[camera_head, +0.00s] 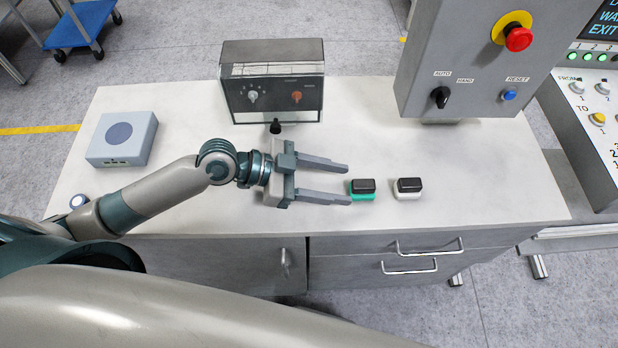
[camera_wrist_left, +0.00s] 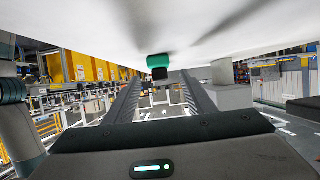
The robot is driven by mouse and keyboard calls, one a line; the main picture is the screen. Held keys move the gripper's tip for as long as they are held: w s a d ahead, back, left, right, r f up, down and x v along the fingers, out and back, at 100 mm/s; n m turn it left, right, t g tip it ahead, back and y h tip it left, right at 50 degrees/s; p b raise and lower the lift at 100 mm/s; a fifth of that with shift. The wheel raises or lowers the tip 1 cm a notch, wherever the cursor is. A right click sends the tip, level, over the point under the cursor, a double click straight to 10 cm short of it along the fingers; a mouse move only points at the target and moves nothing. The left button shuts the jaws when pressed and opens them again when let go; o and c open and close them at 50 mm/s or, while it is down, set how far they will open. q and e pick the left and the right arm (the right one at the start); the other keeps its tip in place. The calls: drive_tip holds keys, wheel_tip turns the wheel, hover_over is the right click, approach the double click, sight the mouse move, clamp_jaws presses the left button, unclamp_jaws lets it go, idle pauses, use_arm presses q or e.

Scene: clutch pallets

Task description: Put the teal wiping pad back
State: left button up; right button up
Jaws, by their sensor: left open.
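The teal wiping pad (camera_head: 361,197) with a black grip on top stands on the light worktop near its front edge. The white wiping pad (camera_head: 407,194), also black-topped, stands just right of it. My left gripper (camera_head: 348,184) is open and empty, its fingers pointing right, with the tips just left of the teal pad. My right gripper is not in view.
A dark-fronted device with knobs (camera_head: 273,85) stands at the back. A grey-blue box (camera_head: 122,138) is at the left. A grey control panel with a red emergency button (camera_head: 518,38) overhangs the back right. The worktop's right front is clear.

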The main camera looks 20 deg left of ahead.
use_arm(q)
drive_tip(key=b+v, duration=0.1)
drive_tip(key=v, duration=0.3)
drive_tip(key=shift+s+a, duration=0.1)
drive_tip(key=shift+a, duration=0.2)
drive_tip(key=shift+s+a+r+b, duration=0.2)
drive_tip(key=shift+a+r+b, duration=0.25)
drive_tip(key=shift+a, duration=0.1)
drive_tip(key=shift+f, duration=0.1)
